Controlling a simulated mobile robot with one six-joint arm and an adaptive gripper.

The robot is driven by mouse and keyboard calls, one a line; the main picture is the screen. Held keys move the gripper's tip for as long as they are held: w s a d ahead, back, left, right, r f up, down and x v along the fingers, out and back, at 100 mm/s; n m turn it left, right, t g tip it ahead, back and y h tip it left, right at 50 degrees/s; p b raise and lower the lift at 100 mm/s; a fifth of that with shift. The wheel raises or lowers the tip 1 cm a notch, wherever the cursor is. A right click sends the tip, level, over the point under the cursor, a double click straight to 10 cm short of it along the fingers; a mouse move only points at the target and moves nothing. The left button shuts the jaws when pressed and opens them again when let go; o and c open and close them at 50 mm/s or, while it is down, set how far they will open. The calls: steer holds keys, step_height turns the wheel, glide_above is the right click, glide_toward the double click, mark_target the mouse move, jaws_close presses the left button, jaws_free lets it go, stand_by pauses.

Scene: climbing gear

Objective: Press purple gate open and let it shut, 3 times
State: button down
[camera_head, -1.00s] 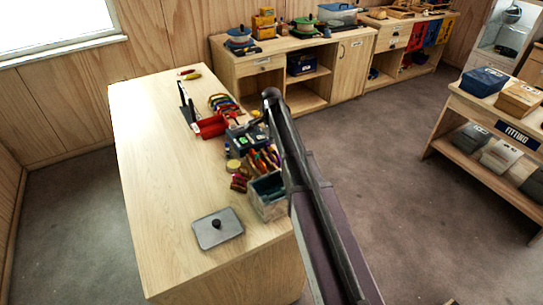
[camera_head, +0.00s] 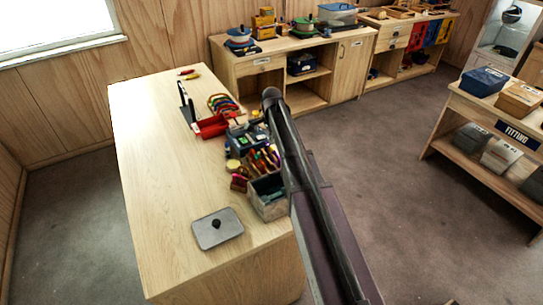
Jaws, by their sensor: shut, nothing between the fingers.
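Several coloured looped items, which look like carabiners, stand in a row (camera_head: 222,104) towards the far right part of the wooden bench (camera_head: 160,170). I cannot make out a purple gate among them at this size. My gripper is not discernible; the upper end of my arm hides what lies behind it, close to the bench's right edge. Whether anything touches a gate cannot be seen.
A red tray (camera_head: 213,126), a dark case (camera_head: 245,140), an open-topped box (camera_head: 268,204) and a grey lidded tin (camera_head: 217,229) stand on the bench. Its left half is clear. A low cabinet (camera_head: 265,84) stands behind, and a shelf (camera_head: 490,125) at right.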

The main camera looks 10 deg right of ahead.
mark_target(272, 148)
steer(key=shift+f+b, duration=1.9)
steer(key=shift+b, duration=0.05)
steer(key=shift+r, duration=0.2)
step_height(272, 148, up, 7)
steer(key=p, duration=0.7)
steer(key=shift+f, duration=0.1)
stand_by(0.7)
steer(key=shift+r+p, duration=1.65)
steer(key=shift+p, duration=0.15)
steer(key=shift+f, duration=0.25)
steer(key=shift+f+b, duration=3.1)
steer(key=shift+b, duration=0.25)
steer(key=shift+f, duration=0.15)
